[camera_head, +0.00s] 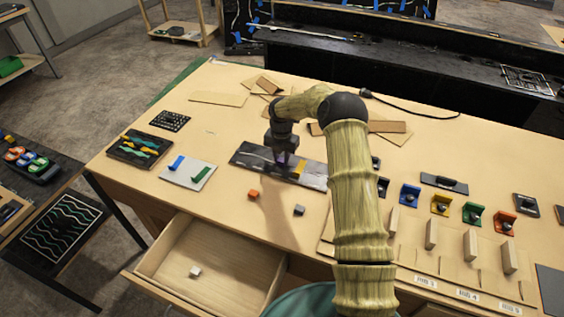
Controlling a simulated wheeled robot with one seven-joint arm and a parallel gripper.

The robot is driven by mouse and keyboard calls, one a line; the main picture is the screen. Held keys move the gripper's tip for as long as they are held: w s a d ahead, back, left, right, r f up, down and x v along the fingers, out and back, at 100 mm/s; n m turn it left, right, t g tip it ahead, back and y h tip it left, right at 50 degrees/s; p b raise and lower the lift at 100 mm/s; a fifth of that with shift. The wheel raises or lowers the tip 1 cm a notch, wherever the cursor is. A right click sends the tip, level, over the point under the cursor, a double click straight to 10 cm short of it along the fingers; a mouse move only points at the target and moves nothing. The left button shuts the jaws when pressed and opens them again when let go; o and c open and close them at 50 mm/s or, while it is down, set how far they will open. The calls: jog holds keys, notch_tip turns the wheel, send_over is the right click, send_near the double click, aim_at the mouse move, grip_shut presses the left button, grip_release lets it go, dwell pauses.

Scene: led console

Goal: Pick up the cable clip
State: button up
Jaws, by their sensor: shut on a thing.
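My gripper (282,159) points down over the dark panel (250,155) near the middle of the table. It is shut on a small purple thing (281,161), mostly hidden by the fingers. I cannot tell for certain that this is the cable clip, nor whether it touches the panel. A yellow piece (300,169) is on the panel just right of my gripper. A small orange block (253,194) and a small grey block (299,210) lie on the table in front of the panel.
An open drawer (158,256) at the front left holds a small white block (195,271). A light tray (187,174) with blue and green bars is left of the panel. Coloured holders (441,204) line the right side. Wood pieces (388,127) lie behind.

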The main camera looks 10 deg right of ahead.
aim_at(282, 160)
jog(key=shift+w+r+b, duration=0.15)
jog(key=shift+r+b, duration=0.15)
jog(key=shift+r, duration=0.15)
notch_tip(282, 160, up, 9)
jog(key=b, duration=0.2)
jog(key=shift+r, duration=0.1)
dwell(0.3)
notch_tip(282, 160, up, 4)
jog(key=p, duration=0.3)
jog(key=shift+p, duration=0.35)
dwell(0.4)
